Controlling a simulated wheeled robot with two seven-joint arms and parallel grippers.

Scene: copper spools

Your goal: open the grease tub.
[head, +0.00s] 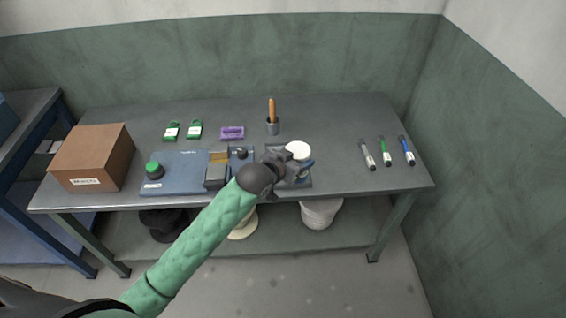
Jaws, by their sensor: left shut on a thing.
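A round white lid (299,148), which looks like the lid of the grease tub, shows just beyond my left gripper (300,165). The gripper is at the near edge of the lid and shut on it, over a dark tray (303,183) at the front of the bench. My gripper and wrist hide much of what is below the lid, so I cannot tell whether the lid sits on the tub or is apart from it. A small blue part shows beside the fingers. My right gripper is not in view.
A blue fixture (180,160) with a green knob (152,169) lies left of my wrist. A cardboard box (94,157) stands at the left end. Markers (385,151) lie right. The back right bench is clear.

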